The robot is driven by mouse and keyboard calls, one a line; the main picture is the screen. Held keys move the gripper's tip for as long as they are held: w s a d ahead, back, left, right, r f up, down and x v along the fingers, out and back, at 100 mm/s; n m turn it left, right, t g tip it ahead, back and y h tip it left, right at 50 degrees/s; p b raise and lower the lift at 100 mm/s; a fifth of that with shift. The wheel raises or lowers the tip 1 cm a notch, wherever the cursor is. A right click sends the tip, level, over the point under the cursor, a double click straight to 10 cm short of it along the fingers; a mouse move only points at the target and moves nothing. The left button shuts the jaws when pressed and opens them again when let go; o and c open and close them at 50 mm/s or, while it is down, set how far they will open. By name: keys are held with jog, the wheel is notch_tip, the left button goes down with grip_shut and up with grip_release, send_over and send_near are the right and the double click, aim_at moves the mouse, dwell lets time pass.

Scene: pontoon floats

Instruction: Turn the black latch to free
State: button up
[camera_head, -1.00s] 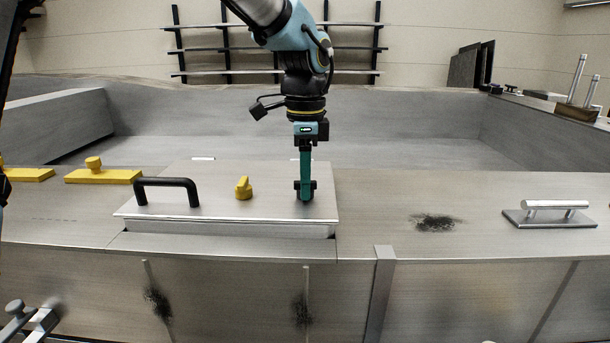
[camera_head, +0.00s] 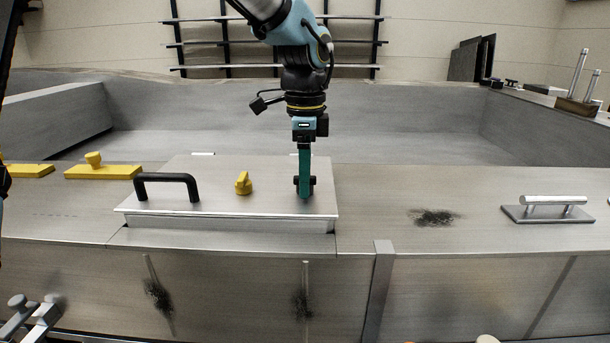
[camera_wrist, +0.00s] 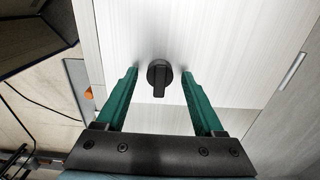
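The black latch (camera_wrist: 158,78) is a round knob with a short bar, on the metal lid (camera_head: 272,203). In the wrist view its bar points toward my gripper's palm. My gripper (camera_head: 304,192) points down at the right part of the lid, with its green fingers at the latch. In the wrist view the fingers stand on either side of the latch, with a gap on each side. My gripper is open. In the head view the fingers hide most of the latch; only dark edges show beside them.
A black handle (camera_head: 167,188) and a yellow knob (camera_head: 243,184) stand on the lid left of my gripper. Yellow blocks (camera_head: 104,171) lie farther left. A silver handle on a plate (camera_head: 548,209) is at the right. The deck between is clear apart from a dark smudge (camera_head: 434,217).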

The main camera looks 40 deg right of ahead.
notch_tip(320, 180, up, 11)
jog(key=b, duration=0.2)
dwell(0.5)
jog(key=shift+f, duration=0.15)
dwell(0.3)
